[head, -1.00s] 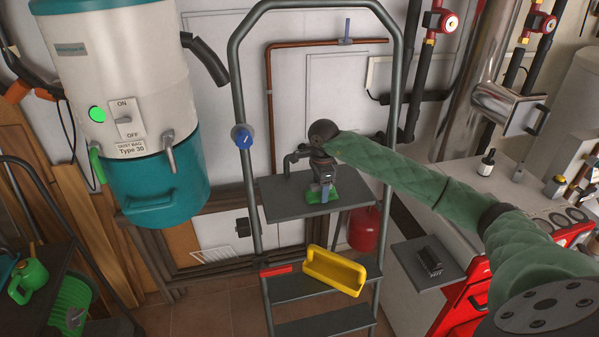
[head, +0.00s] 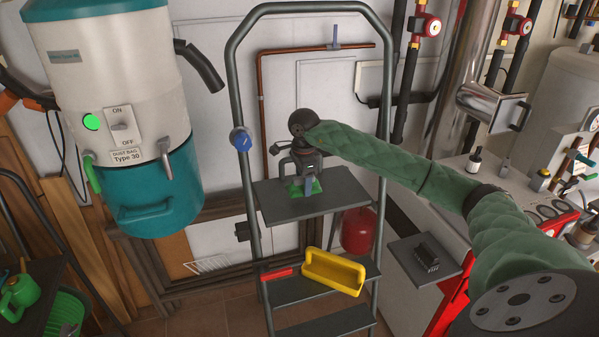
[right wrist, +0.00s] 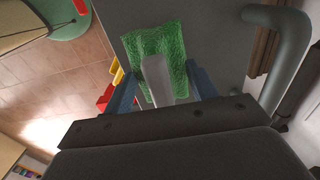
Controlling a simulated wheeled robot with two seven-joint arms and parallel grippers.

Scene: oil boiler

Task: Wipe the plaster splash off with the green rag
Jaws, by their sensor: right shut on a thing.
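The green rag (head: 294,189) lies on the grey top platform (head: 340,194) of the stepladder. My right gripper (head: 308,185) points down onto it and is shut on the rag. In the right wrist view the rag (right wrist: 142,45) spreads flat beyond my blue fingers (right wrist: 160,85), with a pale grey piece (right wrist: 157,78) standing between them. I cannot make out the plaster splash; the rag and gripper hide part of the platform. My left gripper is not in view.
The ladder's grey tube frame (head: 240,90) rises around the platform, with a blue knob (head: 241,139) on its left rail. A yellow tray (head: 333,271) sits on a lower step. A dust collector (head: 120,120) stands left. The platform's right half is clear.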

